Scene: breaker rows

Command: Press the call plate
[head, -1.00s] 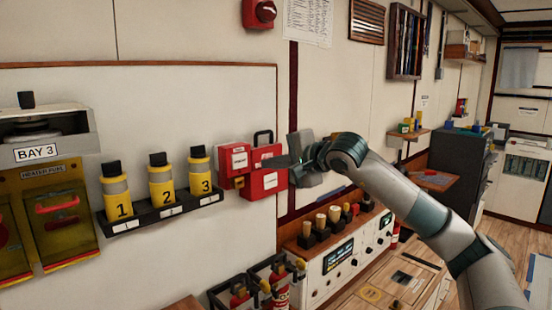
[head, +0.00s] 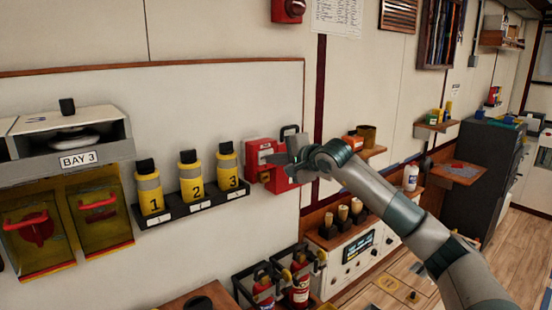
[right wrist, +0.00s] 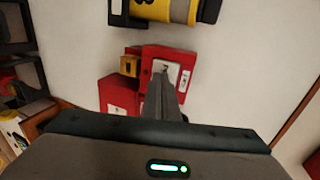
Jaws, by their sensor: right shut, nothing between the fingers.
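Two red wall boxes hang side by side to the right of the numbered canisters. The left red box (head: 253,174) has a pale label, and a pale plate (right wrist: 172,70) shows on its face in the right wrist view. The other red box (head: 285,187) has a dark handle on top and is partly covered by my gripper. I cannot read the labels to tell which is the call plate. My right gripper (head: 273,158) is shut and empty, its fingers in front of the boxes. In the right wrist view its fingertips (right wrist: 160,82) overlap the plate's lower edge; contact cannot be told.
Yellow canisters (head: 191,180) stand in a black rack close to the left of the boxes. Fire extinguishers (head: 298,291) stand below.

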